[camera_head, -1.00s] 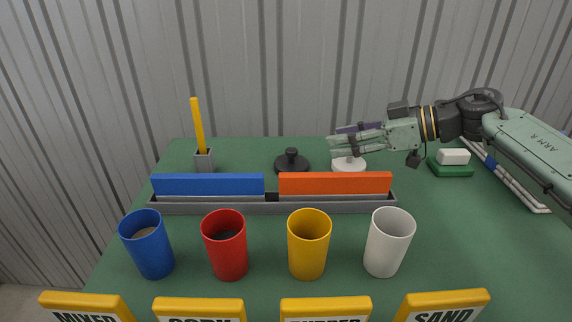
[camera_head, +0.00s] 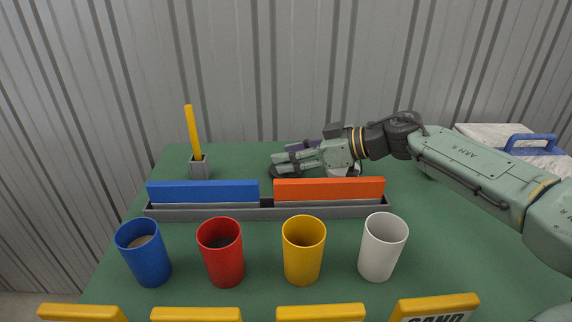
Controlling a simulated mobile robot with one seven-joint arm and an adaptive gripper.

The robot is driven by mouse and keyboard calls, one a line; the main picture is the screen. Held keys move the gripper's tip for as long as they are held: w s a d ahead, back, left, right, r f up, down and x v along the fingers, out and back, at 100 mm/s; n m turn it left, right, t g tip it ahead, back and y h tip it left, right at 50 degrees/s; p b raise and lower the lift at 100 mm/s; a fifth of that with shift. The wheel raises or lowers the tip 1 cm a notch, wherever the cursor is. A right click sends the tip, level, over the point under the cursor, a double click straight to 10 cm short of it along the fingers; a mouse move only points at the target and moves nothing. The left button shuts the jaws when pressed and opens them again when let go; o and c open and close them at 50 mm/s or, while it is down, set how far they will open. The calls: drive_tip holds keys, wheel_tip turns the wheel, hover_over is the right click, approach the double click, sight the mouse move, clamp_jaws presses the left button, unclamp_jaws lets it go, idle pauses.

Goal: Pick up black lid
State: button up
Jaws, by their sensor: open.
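The black lid (camera_head: 277,173) lies on the green table behind the tray with the blue and orange blocks. Most of it is hidden behind my gripper; only a dark edge of its disc shows, and its knob cannot be made out. My gripper (camera_head: 276,164) is open and reaches in from the right, with its fingers pointing left at the lid. The fingers overlap the lid in the picture; whether they touch the knob I cannot tell. A white lid (camera_head: 355,171) shows partly behind my gripper's palm.
A grey tray (camera_head: 225,212) holds a blue block (camera_head: 203,191) and an orange block (camera_head: 330,188) in front of the lid. Blue, red, yellow and white cups stand nearer. A grey holder (camera_head: 200,168) with a yellow stick stands left. A blue-handled thing (camera_head: 530,143) is at the right.

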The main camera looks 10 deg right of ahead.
clamp_jaws()
idle(0.5)
drive_tip(key=shift+r, duration=0.15)
